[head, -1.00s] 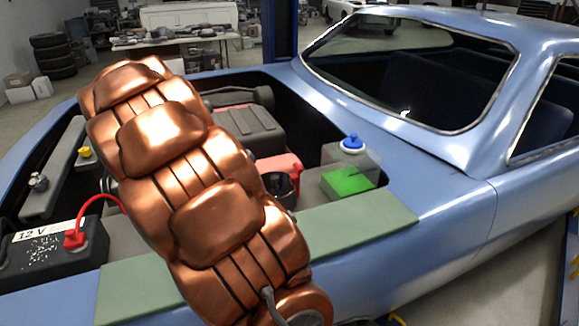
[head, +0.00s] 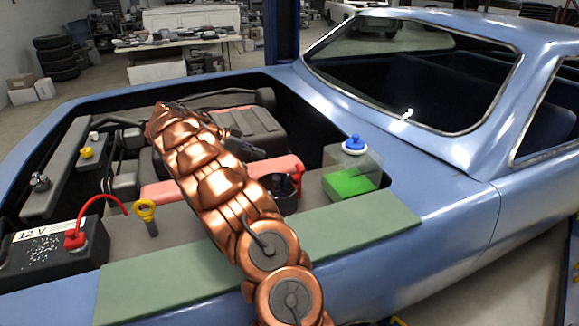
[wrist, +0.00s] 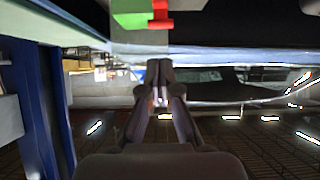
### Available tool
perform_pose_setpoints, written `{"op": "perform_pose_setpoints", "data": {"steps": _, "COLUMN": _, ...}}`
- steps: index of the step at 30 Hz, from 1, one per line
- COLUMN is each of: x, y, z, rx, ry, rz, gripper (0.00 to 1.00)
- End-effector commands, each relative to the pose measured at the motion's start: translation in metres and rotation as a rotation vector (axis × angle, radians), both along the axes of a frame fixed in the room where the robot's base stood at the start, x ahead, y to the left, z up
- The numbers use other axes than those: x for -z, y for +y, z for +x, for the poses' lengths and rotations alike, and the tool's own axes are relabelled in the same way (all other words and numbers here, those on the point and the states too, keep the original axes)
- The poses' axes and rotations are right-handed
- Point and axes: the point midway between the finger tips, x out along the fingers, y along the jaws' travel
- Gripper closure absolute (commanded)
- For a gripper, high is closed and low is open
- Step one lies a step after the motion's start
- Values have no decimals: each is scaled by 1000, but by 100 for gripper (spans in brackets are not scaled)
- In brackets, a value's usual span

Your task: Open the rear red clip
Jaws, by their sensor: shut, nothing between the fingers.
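A small red part (head: 298,178), which looks like a clip, stands at the right side of a black round canister (head: 280,192) in the head view. A red T-shaped part (wrist: 160,15) shows at the top of the wrist view beside a green block; I cannot tell for sure that it is the same clip. My gripper (wrist: 160,64) is shut and empty in the wrist view, with its fingertips below that red part in the picture and apart from it. In the head view my copper arm hides part of the bay, and the fingers cannot be made out clearly.
A reservoir with green liquid and a blue cap (head: 352,165) stands right of the canister. A battery (head: 50,250) with a red cable clamp (head: 75,240) and a yellow-ringed dipstick (head: 147,212) are at left. A green mat (head: 360,228) covers the near fender.

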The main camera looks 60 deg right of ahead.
Motion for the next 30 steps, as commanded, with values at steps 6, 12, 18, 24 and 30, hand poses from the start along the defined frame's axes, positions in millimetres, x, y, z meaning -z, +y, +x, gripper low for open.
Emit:
{"op": "perform_pose_setpoints", "data": {"steps": 6, "x": 6, "y": -12, "z": -5, "rx": 6, "ry": -8, "rz": -9, "gripper": 100}}
{"op": "perform_pose_setpoints", "data": {"steps": 12, "x": 24, "y": -34, "z": -21, "rx": 7, "ry": -4, "rz": -7, "gripper": 100}}
{"op": "perform_pose_setpoints", "data": {"steps": 18, "x": 43, "y": -58, "z": -37, "rx": 6, "ry": -5, "rz": -6, "gripper": 100}}
{"op": "perform_pose_setpoints", "data": {"steps": 24, "x": 62, "y": -81, "z": -53, "rx": 7, "ry": -3, "rz": -4, "gripper": 100}}
{"op": "perform_pose_setpoints", "data": {"steps": 30, "x": 74, "y": -95, "z": -61, "rx": 6, "ry": -6, "rz": -7, "gripper": 100}}
